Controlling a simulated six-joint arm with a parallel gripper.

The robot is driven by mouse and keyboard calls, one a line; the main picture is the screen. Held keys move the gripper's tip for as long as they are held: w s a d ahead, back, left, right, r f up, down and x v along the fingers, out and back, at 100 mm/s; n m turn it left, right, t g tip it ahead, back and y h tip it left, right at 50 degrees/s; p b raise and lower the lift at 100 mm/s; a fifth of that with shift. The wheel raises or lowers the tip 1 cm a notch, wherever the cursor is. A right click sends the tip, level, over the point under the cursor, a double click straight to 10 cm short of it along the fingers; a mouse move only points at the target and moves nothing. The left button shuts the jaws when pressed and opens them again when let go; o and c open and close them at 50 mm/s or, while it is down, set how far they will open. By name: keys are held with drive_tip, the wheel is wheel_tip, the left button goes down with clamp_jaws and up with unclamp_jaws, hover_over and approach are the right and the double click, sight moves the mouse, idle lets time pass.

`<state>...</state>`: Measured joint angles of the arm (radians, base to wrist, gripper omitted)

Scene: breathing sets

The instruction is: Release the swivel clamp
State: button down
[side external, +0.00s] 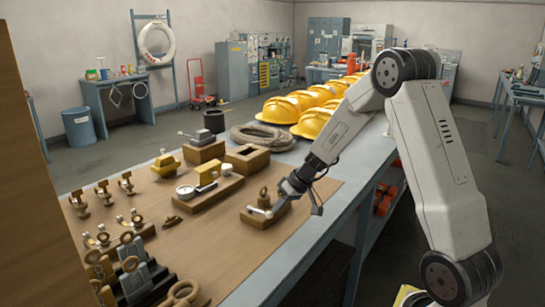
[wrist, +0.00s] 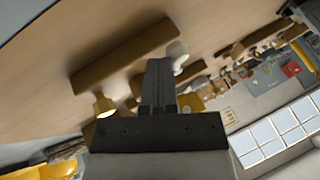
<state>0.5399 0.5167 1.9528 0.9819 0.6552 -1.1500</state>
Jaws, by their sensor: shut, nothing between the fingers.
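A small wooden block fixture (side external: 258,219) with a short brown post and a white-tipped lever (side external: 266,211) sits near the right edge of the board; it looks like the swivel clamp. My gripper (side external: 281,203) is low beside it, on its right, close to the lever; I cannot tell whether they touch. In the wrist view my gripper (wrist: 160,62) has its fingers together with nothing between them. A pale rounded knob (wrist: 177,50) shows just beyond the fingertips, next to a long brown block (wrist: 125,55). The fingers hide part of the fixture.
Several brass-coloured fittings (side external: 104,192) stand at the board's left. Yellow helmets (side external: 313,123) and a coiled rope (side external: 262,136) lie behind. Bare board (side external: 200,250) is free in front.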

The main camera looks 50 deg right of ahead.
drive_tip(key=shift+s+a+m+t+h, duration=0.15)
drive_tip(key=shift+a+m+t+h, duration=0.15)
drive_tip(key=shift+a+m+h, duration=0.65)
drive_tip(key=a+m+h, duration=0.1)
drive_tip(key=a+m, duration=0.1)
drive_tip(key=m, duration=0.1)
drive_tip(key=shift+a+t, duration=0.3)
drive_tip(key=shift+w+a, duration=0.4)
drive_tip(key=shift+a, duration=0.45)
drive_tip(key=shift+w+d, duration=0.1)
drive_tip(key=shift+d, duration=0.15)
drive_tip(key=shift+w+d, duration=0.15)
drive_tip(key=shift+d, duration=0.4)
